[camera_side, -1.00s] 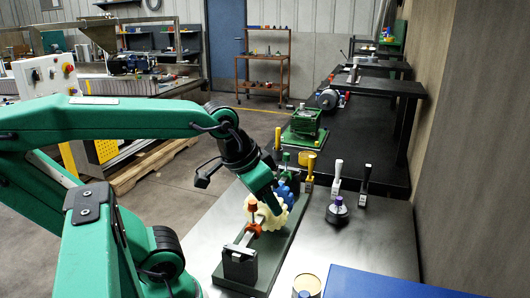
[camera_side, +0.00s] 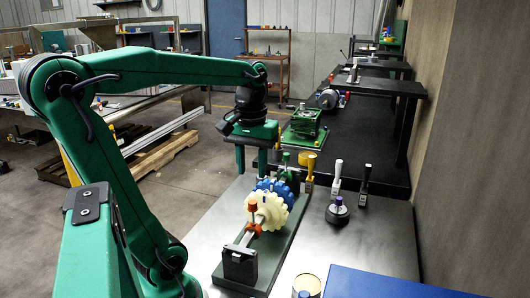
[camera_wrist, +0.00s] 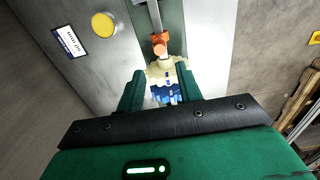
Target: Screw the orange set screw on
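The orange set screw (camera_side: 252,206) stands upright on the orange collar (camera_side: 253,227), which is around the shaft in front of the cream gear (camera_side: 268,211). Its seating depth is too small to tell. In the wrist view the orange screw (camera_wrist: 160,48) shows beyond my fingertips, with the cream gear (camera_wrist: 162,70) and the blue gear (camera_wrist: 162,95) nearer. My gripper (camera_side: 252,172) is open and empty, with its fingers pointing down, above and behind the gears in the side view. Its two fingers show apart in the wrist view (camera_wrist: 158,88).
The shaft stands on a green base (camera_side: 290,240) with a black end block (camera_side: 239,264). A green-topped screw (camera_side: 286,157), yellow (camera_side: 309,165), white (camera_side: 337,175) and grey (camera_side: 367,175) upright pieces, and a purple-topped dark puck (camera_side: 338,210) stand nearby. A blue panel (camera_side: 385,284) lies at front right.

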